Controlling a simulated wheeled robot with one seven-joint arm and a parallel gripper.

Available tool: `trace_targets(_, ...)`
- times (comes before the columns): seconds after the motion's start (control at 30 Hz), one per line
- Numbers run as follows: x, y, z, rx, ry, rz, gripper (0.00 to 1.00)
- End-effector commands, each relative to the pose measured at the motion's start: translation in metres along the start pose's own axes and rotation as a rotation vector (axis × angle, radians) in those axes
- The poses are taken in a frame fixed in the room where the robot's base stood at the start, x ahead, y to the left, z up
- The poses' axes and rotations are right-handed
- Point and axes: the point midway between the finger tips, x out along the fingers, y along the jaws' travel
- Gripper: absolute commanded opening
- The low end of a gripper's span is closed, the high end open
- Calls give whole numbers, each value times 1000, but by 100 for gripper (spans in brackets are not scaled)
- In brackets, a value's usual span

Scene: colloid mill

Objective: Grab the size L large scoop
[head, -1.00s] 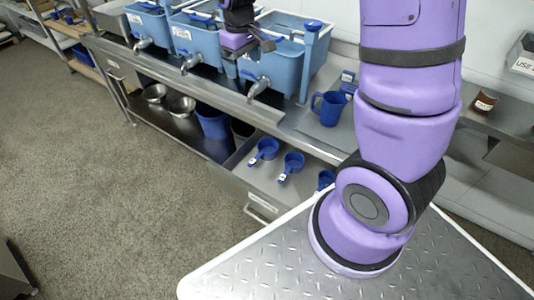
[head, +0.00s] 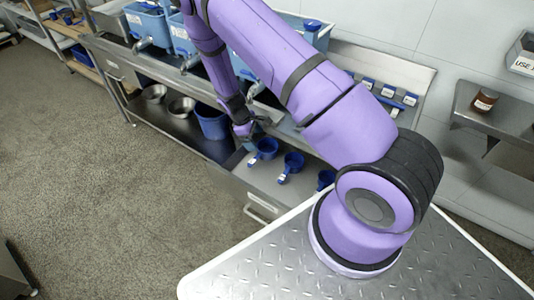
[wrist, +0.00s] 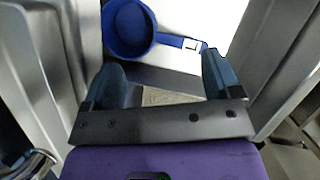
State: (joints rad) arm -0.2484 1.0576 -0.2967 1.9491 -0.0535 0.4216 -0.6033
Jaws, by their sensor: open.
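In the head view I see the left scoop (head: 265,147), the middle scoop (head: 291,162) and the right scoop (head: 326,178), partly covered by my arm. Their white labels are too small to read, so I cannot tell which is size L. My gripper (head: 247,133) is over the drawer's left end, close to the left scoop. In the wrist view my gripper (wrist: 162,70) is open and empty. A blue scoop (wrist: 129,29) lies beyond its fingertips, its labelled handle pointing right towards the right finger.
Blue tubs with taps (head: 148,24) stand on the counter above. A blue bucket (head: 212,123) and metal bowls (head: 182,107) sit on the lower shelf left of the drawer. A brown jar (head: 484,101) stands on a right shelf. The floor at left is clear.

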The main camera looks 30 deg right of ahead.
Motion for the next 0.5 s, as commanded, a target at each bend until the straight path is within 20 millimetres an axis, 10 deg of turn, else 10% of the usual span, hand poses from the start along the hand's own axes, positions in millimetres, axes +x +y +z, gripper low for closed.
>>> trace_targets(0.5, 62, -1, -1, -17, -13, 3, 84)
